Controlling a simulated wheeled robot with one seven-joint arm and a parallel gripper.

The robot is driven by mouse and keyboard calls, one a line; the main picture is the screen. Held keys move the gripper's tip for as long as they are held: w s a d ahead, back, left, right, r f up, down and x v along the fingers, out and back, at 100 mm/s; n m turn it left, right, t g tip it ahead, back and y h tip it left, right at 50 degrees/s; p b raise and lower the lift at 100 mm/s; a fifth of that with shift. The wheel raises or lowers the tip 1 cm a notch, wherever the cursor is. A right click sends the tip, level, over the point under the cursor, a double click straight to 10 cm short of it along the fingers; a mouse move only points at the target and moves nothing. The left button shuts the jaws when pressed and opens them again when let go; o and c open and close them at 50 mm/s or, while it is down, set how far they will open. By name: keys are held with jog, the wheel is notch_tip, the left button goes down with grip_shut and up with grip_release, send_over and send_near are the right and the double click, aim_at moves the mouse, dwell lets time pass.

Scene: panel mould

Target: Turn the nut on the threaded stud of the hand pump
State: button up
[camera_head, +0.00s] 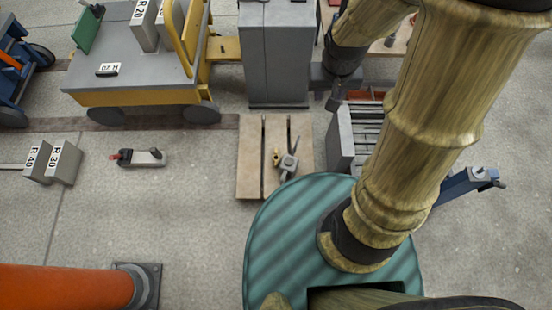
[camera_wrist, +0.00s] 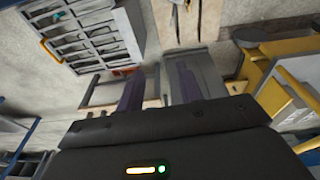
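A small grey metal device (camera_head: 289,165) with a brass-coloured piece (camera_head: 276,157) at its left sits on wooden boards in the head view. It looks like the hand pump, but the stud and nut are too small to make out. My gripper (camera_head: 335,102) hangs at the upper middle, right of a grey cabinet, beyond and to the right of this device. In the wrist view my gripper (camera_wrist: 158,92) has its two fingers apart with nothing seen between them.
The wooden boards (camera_head: 249,170) lie left of a grey slatted rack (camera_head: 345,140). The grey cabinet (camera_head: 277,55) stands behind them. A yellow-grey cart (camera_head: 130,98) is at upper left, a red-tipped grey tool (camera_head: 142,158) on the floor.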

jog(key=w+a+f+g+b, duration=0.1)
jog(key=w+a+f+b, duration=0.2)
jog(key=f, duration=0.5)
jog(key=w+a+f, duration=0.2)
jog(key=w+f, duration=0.3)
jog(key=f, duration=0.3)
jog(key=g+b, duration=0.1)
jog(key=b, duration=0.2)
send_over(276, 152)
notch_tip(276, 152, down, 18)
jog(key=r, duration=0.1)
jog(key=shift+d+f, duration=0.2)
jog(key=shift+f, duration=0.05)
notch_tip(276, 152, down, 12)
jog(key=b, duration=0.6)
jog(key=shift+b, duration=0.4)
jog(key=f+b, duration=0.4)
jog(key=f, duration=0.1)
jog(key=shift+w+a+f, duration=0.1)
jog(key=shift+a+f, duration=0.1)
